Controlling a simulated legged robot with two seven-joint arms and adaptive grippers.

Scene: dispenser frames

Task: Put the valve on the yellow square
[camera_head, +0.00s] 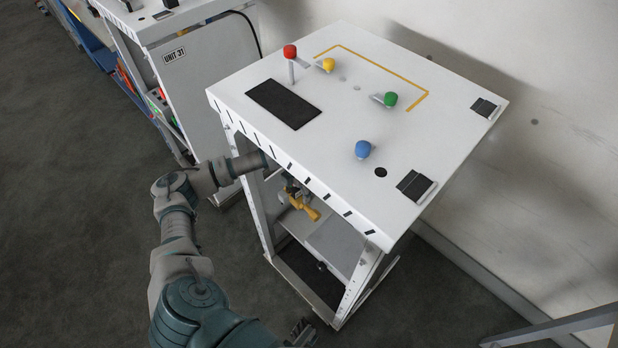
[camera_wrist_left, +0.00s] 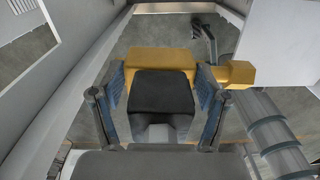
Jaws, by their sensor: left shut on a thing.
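The yellow valve (camera_head: 306,211) shows under the front edge of the white dispenser top in the head view. In the left wrist view the valve (camera_wrist_left: 165,62) is a yellow body with a stub out to the right. My left gripper (camera_wrist_left: 160,88) is shut on it, a finger on each side. A black block (camera_wrist_left: 162,92) sits between the fingers; I cannot tell if it belongs to the valve. In the head view the tabletop hides part of the left gripper. The yellow square (camera_head: 385,68) is a partial outline on the tabletop. A dark shape at the bottom edge may be my right gripper (camera_head: 303,333).
Red (camera_head: 290,51), yellow (camera_head: 328,65), green (camera_head: 390,99) and blue (camera_head: 362,149) knobs stand on the tabletop (camera_head: 240,85). The green one is inside the outline. The tabletop edge lies above my left forearm. Another white unit (camera_head: 190,75) stands at left.

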